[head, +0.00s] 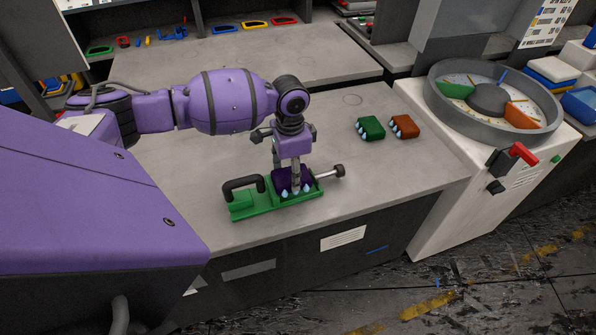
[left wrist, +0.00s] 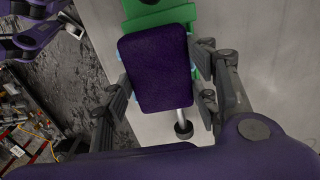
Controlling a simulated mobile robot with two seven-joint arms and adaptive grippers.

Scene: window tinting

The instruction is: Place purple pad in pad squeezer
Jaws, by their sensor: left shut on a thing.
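The purple pad (left wrist: 157,72) is held between the fingers of my left gripper (head: 296,186). In the head view the pad (head: 283,177) sits at the right part of the green pad squeezer (head: 262,208), in or just above it; I cannot tell whether it touches the bottom. The squeezer lies on the grey table with a black handle (head: 243,185) at its left and a rod with a dark knob (head: 338,171) at its right. Light-blue drops show at the pad's lower front. The left wrist view shows the green squeezer (left wrist: 160,15) beyond the pad. My right gripper is not in view.
A green pad (head: 370,128) and an orange-brown pad (head: 404,126) lie on the grey table (head: 420,170) to the right. A white machine with a round dial (head: 490,98) and a red lever (head: 522,153) stands beyond the table's right edge. Free tabletop surrounds the squeezer.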

